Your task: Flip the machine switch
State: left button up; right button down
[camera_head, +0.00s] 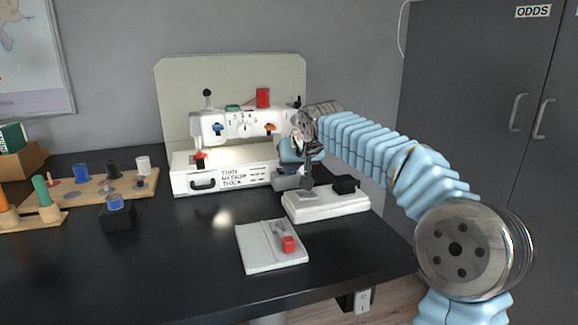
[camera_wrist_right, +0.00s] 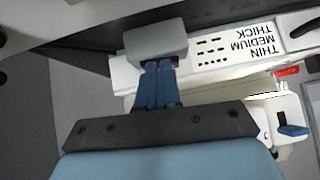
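The white machine (camera_head: 240,127) looks like a sewing machine and stands at the back of the black desk. Its base (camera_head: 187,181) carries a THIN, MEDIUM, THICK label, which also shows upside down in the wrist view (camera_wrist_right: 262,46). My right gripper (camera_wrist_right: 158,84) has its two blue fingers close together. They appear shut at a grey block (camera_wrist_right: 155,40) beside the machine base; I cannot tell whether they touch it. In the head view the gripper (camera_head: 306,172) partly hides the machine's right end. No switch is clearly identifiable there. My left gripper is out of view.
A white plate with a red-tipped lever (camera_head: 288,243) lies in front. Wooden peg boards (camera_head: 135,188) are at left, dark cabinets (camera_head: 470,120) at right.

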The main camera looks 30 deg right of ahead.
jog(key=shift+d, duration=0.1)
pick_arm(q)
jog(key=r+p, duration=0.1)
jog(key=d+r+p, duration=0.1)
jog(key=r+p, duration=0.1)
jog(key=p, duration=0.1)
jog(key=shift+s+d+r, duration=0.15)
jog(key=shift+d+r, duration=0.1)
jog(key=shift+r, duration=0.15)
pick_arm(e)
jog(key=w+d+r+v, duration=0.1)
jog(key=r+v, duration=0.1)
jog(key=v, duration=1)
jog(key=shift+r, duration=0.25)
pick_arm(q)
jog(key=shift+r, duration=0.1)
pick_arm(e)
jog(key=shift+w+a+r, duration=0.1)
